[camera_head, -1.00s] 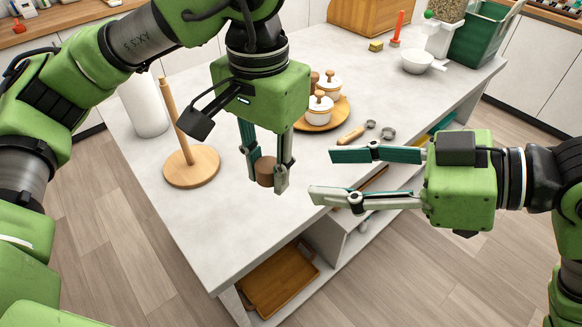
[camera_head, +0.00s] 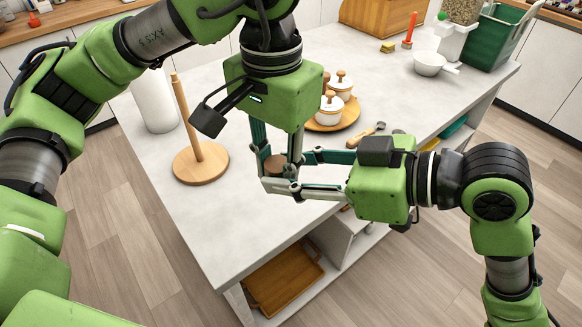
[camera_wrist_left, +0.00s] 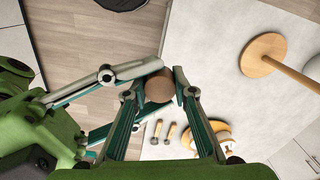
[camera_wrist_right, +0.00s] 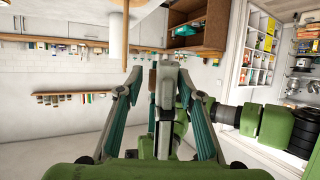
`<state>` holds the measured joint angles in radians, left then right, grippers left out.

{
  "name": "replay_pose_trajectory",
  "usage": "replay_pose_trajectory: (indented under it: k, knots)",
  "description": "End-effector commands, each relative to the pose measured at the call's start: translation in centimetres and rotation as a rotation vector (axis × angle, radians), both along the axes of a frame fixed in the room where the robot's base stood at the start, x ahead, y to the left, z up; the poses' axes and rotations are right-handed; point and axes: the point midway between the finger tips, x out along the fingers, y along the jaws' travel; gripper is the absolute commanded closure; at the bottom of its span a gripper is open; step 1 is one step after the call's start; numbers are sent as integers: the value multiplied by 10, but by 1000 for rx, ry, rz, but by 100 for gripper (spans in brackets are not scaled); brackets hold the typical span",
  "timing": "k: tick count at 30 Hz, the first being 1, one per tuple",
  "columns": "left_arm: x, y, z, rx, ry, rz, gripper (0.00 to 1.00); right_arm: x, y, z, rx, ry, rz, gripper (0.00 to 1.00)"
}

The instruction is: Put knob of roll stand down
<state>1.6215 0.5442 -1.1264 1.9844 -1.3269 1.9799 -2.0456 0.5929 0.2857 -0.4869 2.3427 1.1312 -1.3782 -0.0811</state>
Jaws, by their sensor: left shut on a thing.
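The knob is a short brown wooden cylinder (camera_head: 275,165), held above the counter's front part. My left gripper (camera_head: 280,188) points down and is shut on it; the left wrist view shows the knob (camera_wrist_left: 159,86) between its fingertips. My right gripper (camera_head: 272,172) comes in from the right with its fingers apart. They reach around the knob and left fingers; contact is unclear. In the right wrist view, a left finger partly hides the knob (camera_wrist_right: 152,82). The roll stand (camera_head: 199,165), a round wooden base with an upright post, stands on the counter at the left.
A white paper roll (camera_head: 154,103) stands behind the roll stand. White lidded jars on a wooden tray (camera_head: 350,118) sit behind my grippers, with small utensils (camera_head: 372,132) beside them. A white pan (camera_head: 430,64) is at the back right. The counter's front left is clear.

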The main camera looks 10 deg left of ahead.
Motion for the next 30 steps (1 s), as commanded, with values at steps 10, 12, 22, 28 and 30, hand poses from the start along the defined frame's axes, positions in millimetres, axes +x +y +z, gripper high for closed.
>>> replay_pose_trajectory:
  k: [10,12,22,28,30]
  knots:
    - [-1,0,0,0,2,-3,56,2,-1,0,0,-1,-5,95]
    - [-1,0,0,0,3,-4,56,2,-1,0,0,-1,-5,95]
    - [-1,-1,22,0,0,-5,56,4,-2,-1,-2,-1,-9,95]
    - [1,-1,63,-5,-10,1,56,3,-2,-5,-14,6,-7,95]
    - [1,0,76,-5,-9,2,56,2,-2,-7,-17,8,-6,95]
